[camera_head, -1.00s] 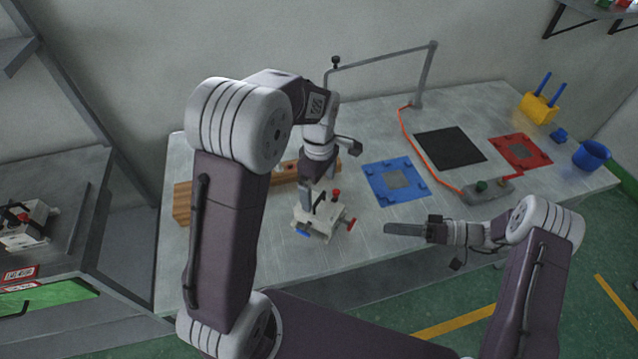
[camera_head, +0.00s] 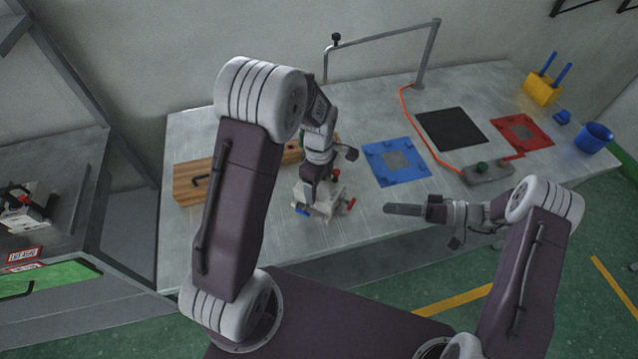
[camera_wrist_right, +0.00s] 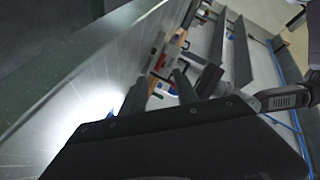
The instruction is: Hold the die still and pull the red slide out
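The die (camera_head: 323,208) is a small pale block on the table near its front edge. The red slide (camera_head: 350,205) sticks out at its right side, and a blue part (camera_head: 302,210) shows at its left. My left gripper (camera_head: 308,196) points down at the die's top left and hides part of it. Whether its fingers touch or grip the die cannot be told. My right gripper (camera_head: 388,208) is to the right of the die, level and apart from the red slide. In the right wrist view its two dark fingers (camera_wrist_right: 160,92) stand apart with nothing held between them.
A wooden block (camera_head: 190,184) lies behind my left arm. A blue mat (camera_head: 380,172), a black mat (camera_head: 450,135) and a red mat (camera_head: 540,138) lie to the right. A metal frame (camera_head: 428,55) rises behind.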

